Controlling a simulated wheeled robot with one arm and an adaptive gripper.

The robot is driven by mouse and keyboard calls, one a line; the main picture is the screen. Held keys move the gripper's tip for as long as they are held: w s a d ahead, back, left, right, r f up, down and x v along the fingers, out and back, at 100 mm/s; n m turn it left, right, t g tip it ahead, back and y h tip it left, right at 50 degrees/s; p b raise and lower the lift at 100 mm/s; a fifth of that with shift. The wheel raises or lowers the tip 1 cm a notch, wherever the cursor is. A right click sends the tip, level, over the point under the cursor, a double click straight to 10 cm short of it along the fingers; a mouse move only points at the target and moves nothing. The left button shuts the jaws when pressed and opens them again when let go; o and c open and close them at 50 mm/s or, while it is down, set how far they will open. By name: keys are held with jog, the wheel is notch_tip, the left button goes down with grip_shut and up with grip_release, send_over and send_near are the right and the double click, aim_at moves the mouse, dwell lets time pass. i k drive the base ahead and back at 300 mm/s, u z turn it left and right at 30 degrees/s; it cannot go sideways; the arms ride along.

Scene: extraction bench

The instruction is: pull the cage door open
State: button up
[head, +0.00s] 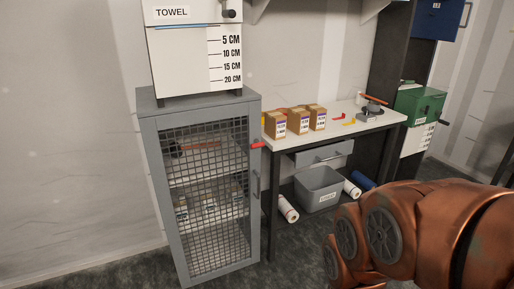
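The grey metal cage cabinet (152,181) stands upright left of the bench. Its mesh door (205,211) faces me and looks shut in its frame. A dark vertical handle (256,184) is on the door's right edge. A small red piece (257,145) sticks out above the handle; I cannot tell whether it is part of a latch. Shelves with small items show dimly through the mesh. My copper-coloured arm fills the lower right, well right of the door. My gripper is not in view.
A white towel dispenser (180,55) stands on the cabinet. The bench (362,129) holds several cartons (298,122), with a grey bin (318,189) and paper rolls below. A green box (419,104) is at right. The dark floor (300,250) before the bench is clear.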

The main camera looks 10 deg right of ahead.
aim_at(149, 126)
jog(key=k, duration=0.6)
jog(key=z, duration=0.1)
jog(key=i, duration=0.55)
jog(key=u, duration=0.65)
jog(key=i, duration=0.55)
jog(key=u, duration=0.6)
